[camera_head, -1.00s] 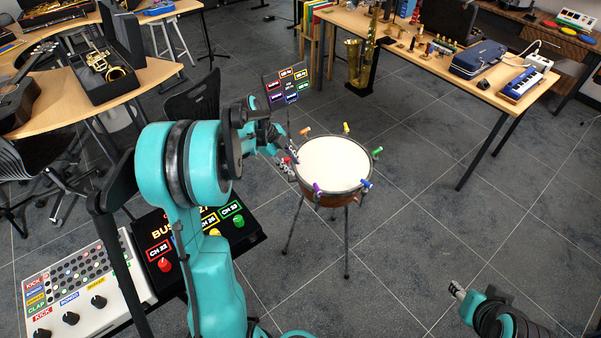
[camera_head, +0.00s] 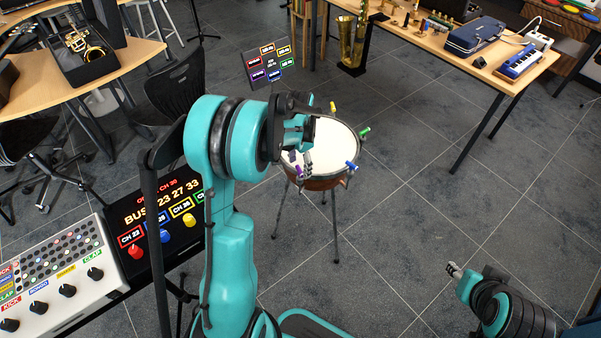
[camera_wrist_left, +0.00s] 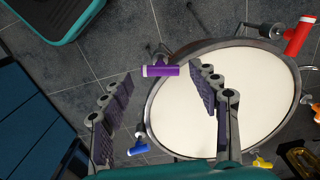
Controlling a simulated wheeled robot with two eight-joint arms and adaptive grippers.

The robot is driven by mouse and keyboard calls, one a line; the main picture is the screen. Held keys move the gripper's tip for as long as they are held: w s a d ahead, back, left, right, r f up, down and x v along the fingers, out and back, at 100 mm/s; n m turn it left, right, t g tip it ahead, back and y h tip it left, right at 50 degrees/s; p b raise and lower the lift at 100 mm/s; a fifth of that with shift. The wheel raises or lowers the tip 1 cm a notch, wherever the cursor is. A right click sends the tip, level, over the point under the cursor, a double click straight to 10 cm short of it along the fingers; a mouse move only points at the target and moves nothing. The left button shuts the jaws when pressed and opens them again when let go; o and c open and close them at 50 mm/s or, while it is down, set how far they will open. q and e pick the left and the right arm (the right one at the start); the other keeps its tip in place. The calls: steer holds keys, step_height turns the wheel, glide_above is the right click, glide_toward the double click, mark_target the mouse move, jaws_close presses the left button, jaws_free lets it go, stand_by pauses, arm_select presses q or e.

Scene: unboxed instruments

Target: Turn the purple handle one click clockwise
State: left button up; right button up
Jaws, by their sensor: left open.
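The drum (camera_head: 325,146) has a white head and colored T-shaped handles around its rim. The purple handle (camera_wrist_left: 160,71) sits at the rim in the left wrist view, in line with the gap between the fingertips of my left gripper (camera_wrist_left: 158,88). I cannot tell whether it is between the fingers or below them. That gripper is open and empty. In the head view the left gripper (camera_head: 300,162) is over the drum's near left edge, with the purple handle (camera_head: 298,170) partly hidden beside it.
Green (camera_head: 364,132), blue (camera_head: 351,165) and yellow (camera_head: 333,106) handles stand around the rim; a red handle (camera_wrist_left: 299,36) shows in the wrist view. A sign panel (camera_head: 267,65) stands behind the drum. A mixer (camera_head: 55,265) is at the left. Floor right of the drum is clear.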

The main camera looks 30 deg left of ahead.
mark_target(300, 170)
arm_select(q)
steer(key=shift+f+b, duration=0.5)
steer(key=shift+f, duration=1.25)
steer(key=c, duration=1.1)
steer(key=n, duration=0.5)
steer(key=o, duration=1.1)
steer(key=shift+r, duration=0.1)
step_height(300, 170, up, 12)
